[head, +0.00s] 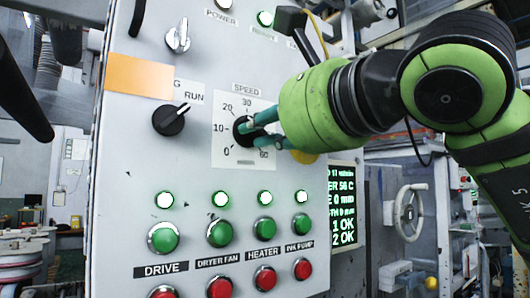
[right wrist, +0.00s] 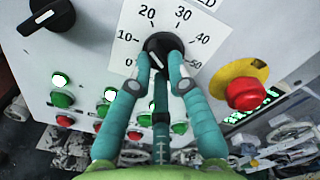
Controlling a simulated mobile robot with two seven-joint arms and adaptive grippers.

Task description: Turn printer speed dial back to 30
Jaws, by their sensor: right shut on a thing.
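The black speed dial (head: 241,131) sits on a white scale plate (head: 226,158) on the grey control panel. The scale runs from 0 to 60, with 30 at the top. My right gripper (head: 256,130) comes in from the right, its teal fingers shut on the dial. In the right wrist view the fingertips (right wrist: 165,64) press on both sides of the dial (right wrist: 163,43), over the scale plate (right wrist: 126,45). The fingers cover part of the dial, and I cannot read its setting surely. My left gripper is not in view.
A red stop button (right wrist: 243,93) on a yellow base is close to the right of the dial. A RUN selector knob (head: 170,119) is to the left. Lit green buttons (head: 220,233) and red buttons (head: 265,278) line the panel below. A display (head: 342,207) is at lower right.

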